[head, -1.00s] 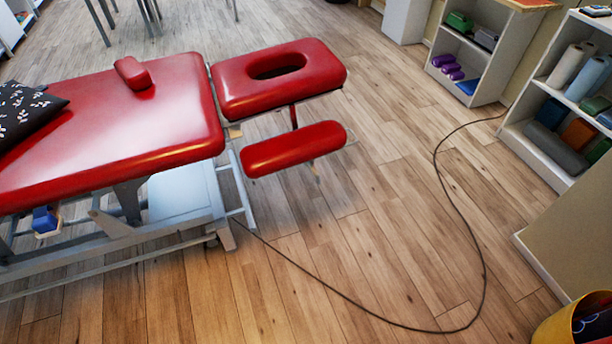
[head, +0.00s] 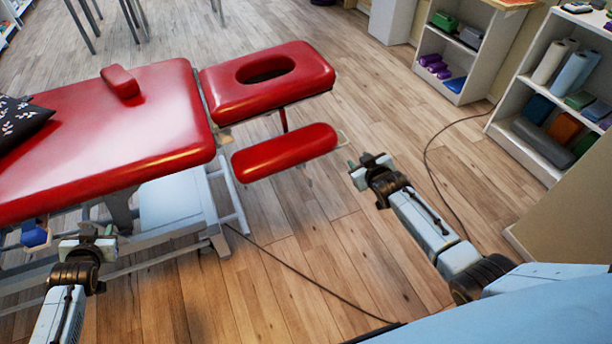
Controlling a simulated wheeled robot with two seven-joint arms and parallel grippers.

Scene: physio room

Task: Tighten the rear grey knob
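The red treatment table (head: 150,115) stands at the left, with a red headrest (head: 305,80) that has an oval face hole. A red arm pad (head: 285,153) hangs lower, in front of the headrest. I cannot make out a grey knob; the joints under the headrest are small and partly hidden by the pads. My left gripper (head: 96,231) is in front of the table's near side, by its frame. My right gripper (head: 359,160) is over the floor, right of the arm pad and apart from it. Both look empty, but their finger gaps are too small to judge.
White shelves (head: 510,100) with rolls and coloured blocks stand at the right.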

